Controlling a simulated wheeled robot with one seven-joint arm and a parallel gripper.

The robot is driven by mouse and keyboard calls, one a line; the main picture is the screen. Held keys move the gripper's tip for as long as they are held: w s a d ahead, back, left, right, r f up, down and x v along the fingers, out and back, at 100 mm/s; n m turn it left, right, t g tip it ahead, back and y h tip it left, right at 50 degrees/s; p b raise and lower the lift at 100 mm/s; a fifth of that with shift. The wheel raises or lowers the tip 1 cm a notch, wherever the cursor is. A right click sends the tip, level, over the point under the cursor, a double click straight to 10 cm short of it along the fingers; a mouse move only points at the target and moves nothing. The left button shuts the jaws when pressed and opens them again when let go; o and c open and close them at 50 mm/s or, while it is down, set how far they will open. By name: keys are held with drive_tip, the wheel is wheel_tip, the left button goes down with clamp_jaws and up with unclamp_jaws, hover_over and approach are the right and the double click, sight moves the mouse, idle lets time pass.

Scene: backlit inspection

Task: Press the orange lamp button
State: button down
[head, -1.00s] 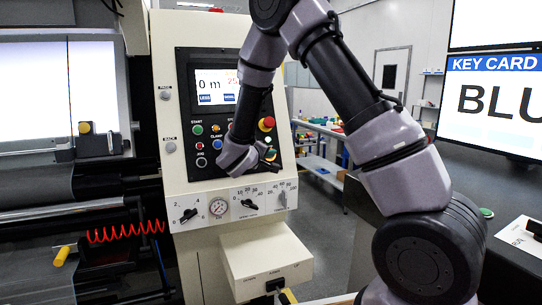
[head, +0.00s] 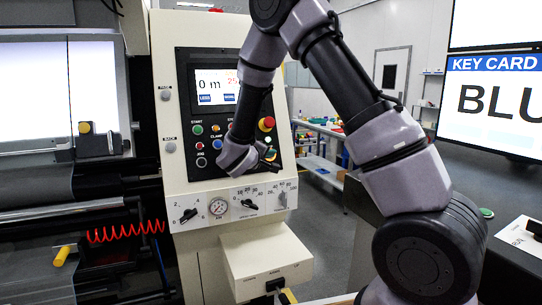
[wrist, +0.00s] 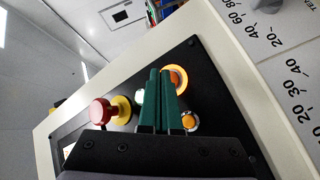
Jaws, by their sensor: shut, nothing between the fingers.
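My gripper (head: 269,154) is in front of the right side of the machine's button panel. In the wrist view its two green fingers (wrist: 161,73) are together, with nothing between them. A large round orange button with a bright ring (wrist: 179,78) shows just right of the fingertips, partly covered by them. A smaller orange button in a metal bezel (wrist: 189,121) sits beside the fingers, lower in that view. I cannot tell which is the lamp button, or whether the fingertips touch the panel. The arm and gripper hide both in the head view.
A red mushroom button on a yellow base (wrist: 108,110) stands out from the panel near the fingers; it also shows in the head view (head: 266,124). Rotary knobs (head: 249,205) and a gauge (head: 218,207) sit below. A screen (head: 216,86) is above.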

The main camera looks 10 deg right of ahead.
drive_tip(key=shift+w, duration=0.15)
idle(0.5)
drive_tip(key=shift+w+a+f, duration=0.1)
drive_tip(key=shift+w+f, duration=0.05)
drive_tip(key=shift+w, duration=0.15)
drive_tip(key=shift+s, duration=0.45)
drive_tip(key=s+d+r, duration=0.1)
drive_tip(key=s+r, duration=0.1)
drive_tip(key=s, duration=0.3)
drive_tip(key=shift+s+r, duration=0.2)
drive_tip(key=shift+r, duration=0.1)
idle(0.4)
drive_tip(key=shift+d, duration=0.1)
